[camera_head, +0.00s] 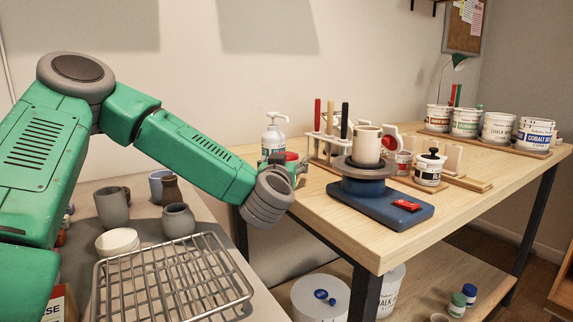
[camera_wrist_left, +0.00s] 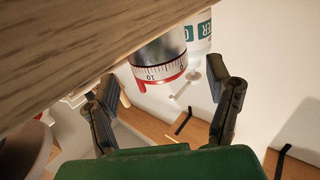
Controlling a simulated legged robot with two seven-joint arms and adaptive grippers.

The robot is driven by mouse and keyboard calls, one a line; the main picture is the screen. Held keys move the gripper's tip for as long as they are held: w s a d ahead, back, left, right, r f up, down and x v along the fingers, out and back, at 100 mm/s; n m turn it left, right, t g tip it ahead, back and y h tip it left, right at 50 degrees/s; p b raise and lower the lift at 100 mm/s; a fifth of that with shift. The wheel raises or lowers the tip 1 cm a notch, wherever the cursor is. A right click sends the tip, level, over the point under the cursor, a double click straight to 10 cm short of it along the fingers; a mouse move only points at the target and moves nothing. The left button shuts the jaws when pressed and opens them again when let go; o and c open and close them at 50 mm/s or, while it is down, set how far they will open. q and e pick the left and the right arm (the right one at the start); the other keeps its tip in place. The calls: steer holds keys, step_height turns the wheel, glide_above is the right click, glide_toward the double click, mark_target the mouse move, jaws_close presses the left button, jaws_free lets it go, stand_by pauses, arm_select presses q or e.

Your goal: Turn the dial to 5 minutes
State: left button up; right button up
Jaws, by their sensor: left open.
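The timer with the dial (camera_wrist_left: 160,68) is a round silver body with a red band and a white scale ring in the left wrist view. The figures 10 and 0 show on the scale; I cannot tell the exact setting. In the head view its red top (camera_head: 291,156) shows by the table's left edge, partly hidden by my left gripper. My left gripper (camera_wrist_left: 165,100) is open, its two dark fingers apart on either side of the timer. I cannot tell whether they touch it. It also shows beside the timer in the head view (camera_head: 297,172). My right gripper is not in view.
A white pump bottle (camera_head: 274,136) stands just behind the timer. A tool rack (camera_head: 326,140) and a blue pottery wheel (camera_head: 385,205) bearing a cup stand to the right. A wire rack (camera_head: 175,280) and several pots lie below my left arm. The table's front right is clear.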

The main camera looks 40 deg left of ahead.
arm_select(q)
steer(key=shift+x, duration=1.7)
steer(key=c, duration=1.2)
steer(key=shift+r+n+g+y+p, duration=0.1)
steer(key=shift+n+g+y+p, duration=0.35)
steer(key=shift+y, duration=0.25)
steer(key=shift+d+n+g+y, duration=0.1)
steer(key=shift+n+g+y, duration=0.15)
steer(key=shift+g+y, duration=0.1)
steer(key=o, duration=1.2)
